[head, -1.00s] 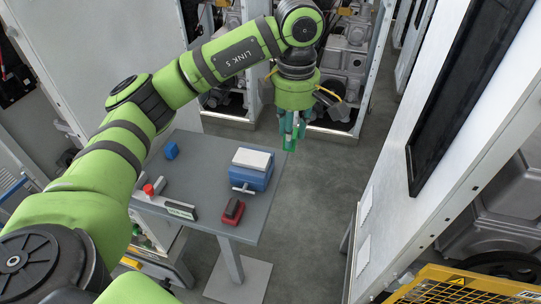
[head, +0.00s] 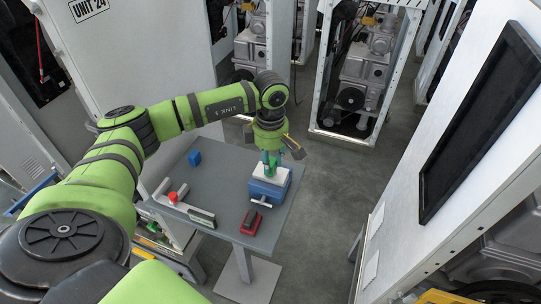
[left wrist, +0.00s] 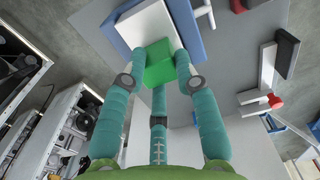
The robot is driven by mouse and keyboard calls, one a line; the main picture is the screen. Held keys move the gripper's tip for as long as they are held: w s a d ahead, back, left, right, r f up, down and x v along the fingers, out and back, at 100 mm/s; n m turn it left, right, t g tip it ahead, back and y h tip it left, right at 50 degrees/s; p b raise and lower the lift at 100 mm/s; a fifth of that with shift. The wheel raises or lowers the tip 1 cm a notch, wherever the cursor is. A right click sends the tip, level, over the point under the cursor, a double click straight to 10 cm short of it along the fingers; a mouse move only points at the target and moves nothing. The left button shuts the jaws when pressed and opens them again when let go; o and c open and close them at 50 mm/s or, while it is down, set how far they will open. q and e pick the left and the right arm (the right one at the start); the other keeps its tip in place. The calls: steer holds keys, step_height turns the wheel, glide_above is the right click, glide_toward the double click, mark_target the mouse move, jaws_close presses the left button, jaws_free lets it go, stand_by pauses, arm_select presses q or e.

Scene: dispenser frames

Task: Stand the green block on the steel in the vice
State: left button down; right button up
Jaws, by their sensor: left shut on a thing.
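The blue vice (head: 268,196) stands on the grey table with the pale steel (head: 262,187) in its top. My left gripper (head: 269,168) points down over the steel and is shut on the green block (left wrist: 158,66). In the left wrist view the block sits between the teal fingers, with the steel (left wrist: 147,27) and the blue vice (left wrist: 188,22) just behind it. The block looks very close to the steel; I cannot tell if they touch. The block is mostly hidden by the fingers in the head view. My right gripper is out of view.
The grey table (head: 222,180) also bears a blue block (head: 195,158), a red-and-grey tool part (head: 251,221), a red knob (head: 173,197) and a labelled bar (head: 201,217). White cabinets (head: 125,70) stand around, and a panel (head: 450,150) rises at the right.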

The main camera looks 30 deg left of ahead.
arm_select(q)
steer(key=shift+d, duration=0.1)
steer(key=shift+f, duration=0.15)
steer(key=c, duration=0.9)
jaws_free()
steer(key=shift+c, duration=0.2)
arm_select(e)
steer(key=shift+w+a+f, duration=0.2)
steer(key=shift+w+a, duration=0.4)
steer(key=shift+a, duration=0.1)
